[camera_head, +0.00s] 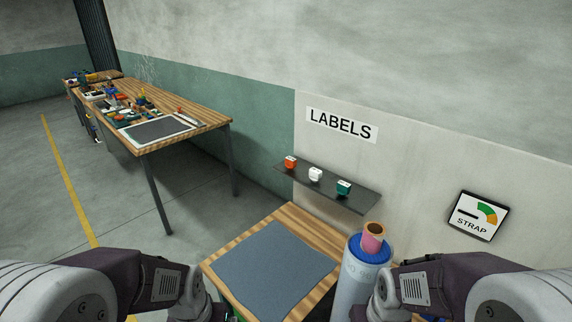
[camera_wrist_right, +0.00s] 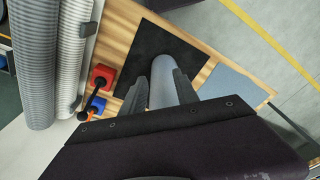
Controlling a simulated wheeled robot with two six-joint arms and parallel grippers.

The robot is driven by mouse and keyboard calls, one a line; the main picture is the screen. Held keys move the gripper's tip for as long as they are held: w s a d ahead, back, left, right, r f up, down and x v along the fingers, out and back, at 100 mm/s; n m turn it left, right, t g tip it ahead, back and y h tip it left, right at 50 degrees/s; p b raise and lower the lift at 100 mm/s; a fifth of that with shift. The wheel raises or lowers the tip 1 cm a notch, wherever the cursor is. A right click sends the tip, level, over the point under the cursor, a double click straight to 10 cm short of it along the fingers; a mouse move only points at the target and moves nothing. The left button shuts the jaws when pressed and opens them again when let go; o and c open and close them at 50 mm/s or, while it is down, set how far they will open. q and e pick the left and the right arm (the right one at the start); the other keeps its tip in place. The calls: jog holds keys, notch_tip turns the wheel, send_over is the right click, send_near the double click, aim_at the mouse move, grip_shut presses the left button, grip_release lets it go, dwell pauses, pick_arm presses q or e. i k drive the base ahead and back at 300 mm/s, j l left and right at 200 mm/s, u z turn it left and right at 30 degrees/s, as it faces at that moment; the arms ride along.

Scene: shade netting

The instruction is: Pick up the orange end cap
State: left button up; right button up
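I cannot clearly make out an orange end cap. The nearest match in colour is a small orange block (camera_head: 291,162) at the left end of the wall shelf in the head view; its shape is too small to tell. My right gripper (camera_wrist_right: 160,82) shows in the right wrist view with its fingers apart above the bench. A light grey cylinder (camera_wrist_right: 165,88) appears between the fingers; I cannot tell whether they touch it or it lies below. In the head view both arms enter at the bottom, and neither gripper's fingers are visible there.
A dark shelf (camera_head: 330,188) also holds white (camera_head: 315,174) and green (camera_head: 344,187) blocks. A tall grey cylinder (camera_head: 358,285) stands beside the blue-grey mat (camera_head: 270,265). Red (camera_wrist_right: 103,76) and blue (camera_wrist_right: 96,105) items lie near large grey rolls (camera_wrist_right: 33,60). A cluttered bench (camera_head: 215,117) stands far left.

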aim_at(291, 163)
jog(key=j+u, duration=0.65)
jog(key=u, duration=0.15)
jog(key=i+j+u, duration=0.1)
jog(key=j+u, duration=0.3)
jog(key=i+j+u, duration=0.2)
jog(key=i, duration=0.4)
jog(key=i+u, duration=0.15)
jog(key=i, duration=0.45)
jog(key=i+l+z, duration=0.15)
jog(key=i+z, duration=0.75)
jog(key=i+j+z, duration=0.1)
jog(key=i+z, duration=0.35)
jog(key=i+j+z, duration=0.25)
jog(key=z, duration=0.2)
jog(key=i+j+z, duration=0.3)
jog(key=j+z, duration=0.15)
